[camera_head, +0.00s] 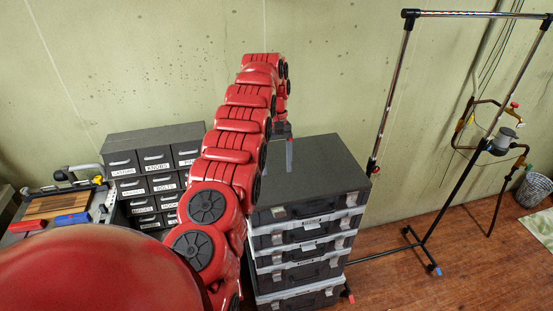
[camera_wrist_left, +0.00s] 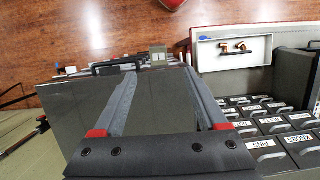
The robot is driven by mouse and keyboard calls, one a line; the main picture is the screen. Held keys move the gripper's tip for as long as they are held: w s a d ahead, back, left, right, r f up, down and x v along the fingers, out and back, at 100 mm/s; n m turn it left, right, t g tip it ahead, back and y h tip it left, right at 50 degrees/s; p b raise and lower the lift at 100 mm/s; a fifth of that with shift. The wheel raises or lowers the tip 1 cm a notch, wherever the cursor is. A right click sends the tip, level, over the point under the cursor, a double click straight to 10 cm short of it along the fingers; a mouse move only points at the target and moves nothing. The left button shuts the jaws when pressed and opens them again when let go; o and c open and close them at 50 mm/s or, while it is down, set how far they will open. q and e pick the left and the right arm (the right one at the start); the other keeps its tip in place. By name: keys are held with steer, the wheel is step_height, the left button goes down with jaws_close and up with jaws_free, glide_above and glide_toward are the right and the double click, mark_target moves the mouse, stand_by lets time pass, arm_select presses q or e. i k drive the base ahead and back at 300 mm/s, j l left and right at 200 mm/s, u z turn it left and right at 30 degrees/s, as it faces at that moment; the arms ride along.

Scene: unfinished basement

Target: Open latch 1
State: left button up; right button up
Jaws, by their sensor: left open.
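A stack of dark hard cases (camera_head: 330,160) stands right of the middle in the head view. The top case has a black front handle (camera_head: 308,207) and a silver latch on each side of it, a left one (camera_head: 263,218) and a right one (camera_head: 351,199). I cannot tell which is latch 1. My left gripper (camera_head: 290,165) is open and empty, pointing down above the top case's lid. In the left wrist view, its fingers (camera_wrist_left: 160,72) spread over the lid (camera_wrist_left: 65,115), with a silver latch (camera_wrist_left: 158,55) at the case's edge beyond them. My right gripper is not in view.
A metal rack (camera_head: 390,100) on a wheeled base stands to the right. Wooden floor (camera_head: 400,280) is free in front right.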

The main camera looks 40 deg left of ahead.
mark_target(278, 210)
steer(key=k, duration=1)
